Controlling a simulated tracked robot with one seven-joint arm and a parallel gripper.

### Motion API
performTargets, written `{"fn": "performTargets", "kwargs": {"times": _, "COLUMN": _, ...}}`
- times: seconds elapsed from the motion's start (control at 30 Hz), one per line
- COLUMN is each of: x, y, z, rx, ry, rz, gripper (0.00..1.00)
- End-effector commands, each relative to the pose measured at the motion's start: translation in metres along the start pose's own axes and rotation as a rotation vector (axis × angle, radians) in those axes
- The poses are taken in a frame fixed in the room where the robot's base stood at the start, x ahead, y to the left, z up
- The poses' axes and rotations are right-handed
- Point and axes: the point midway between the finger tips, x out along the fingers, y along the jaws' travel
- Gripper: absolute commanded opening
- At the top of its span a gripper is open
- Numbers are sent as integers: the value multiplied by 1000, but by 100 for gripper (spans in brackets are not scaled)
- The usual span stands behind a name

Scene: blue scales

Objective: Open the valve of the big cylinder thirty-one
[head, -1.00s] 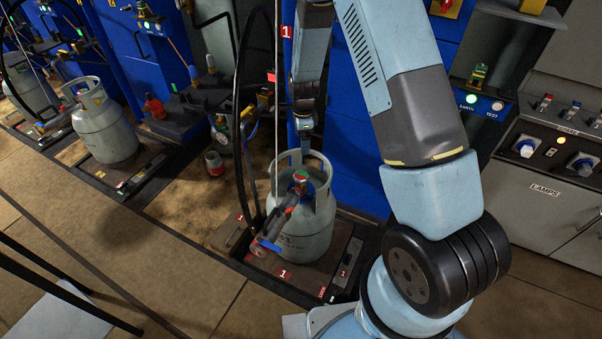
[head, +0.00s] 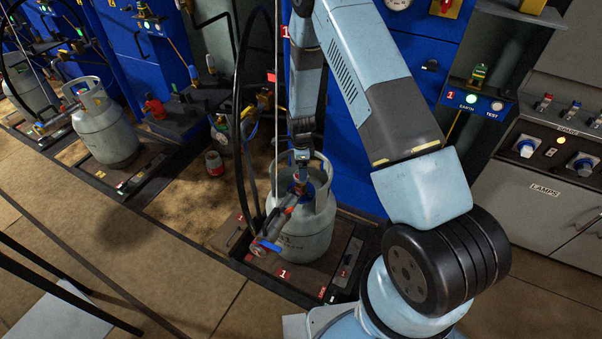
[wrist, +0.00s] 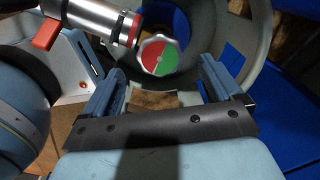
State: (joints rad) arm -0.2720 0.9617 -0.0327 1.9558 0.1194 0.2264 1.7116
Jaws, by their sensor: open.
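The big grey cylinder (head: 303,238) stands upright on the scale marked 1 in the head view. Its valve knob, half red and half green (wrist: 159,56), shows in the wrist view inside the cylinder's collar (wrist: 228,28). A filling head (head: 278,225) with a red lever (wrist: 46,34) is attached at the valve's side. My gripper (wrist: 165,90) is open and empty, its two fingers pointing toward the knob, which lies just beyond the fingertips and between them. In the head view my gripper (head: 301,165) is just above the collar and hides part of the valve.
The scale platform (head: 338,262) carries the cylinder. A black hose (head: 238,130) hangs to its left. More cylinders (head: 104,125) stand on scales farther left. Blue cabinets (head: 352,120) rise close behind, and a grey control panel (head: 560,165) is at the right.

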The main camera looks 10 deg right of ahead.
Motion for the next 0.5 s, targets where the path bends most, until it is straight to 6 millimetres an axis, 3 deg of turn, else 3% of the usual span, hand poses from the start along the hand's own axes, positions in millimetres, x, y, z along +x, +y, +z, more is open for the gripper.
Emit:
{"fn": "performTargets", "kwargs": {"times": 0.2, "x": 28, "y": 1, "z": 0, "rx": 0, "ry": 1, "rz": 2, "gripper": 92}}
{"fn": "performTargets", "kwargs": {"times": 0.5, "x": 41, "y": 0, "z": 0, "rx": 0, "ry": 0, "rz": -1, "gripper": 92}}
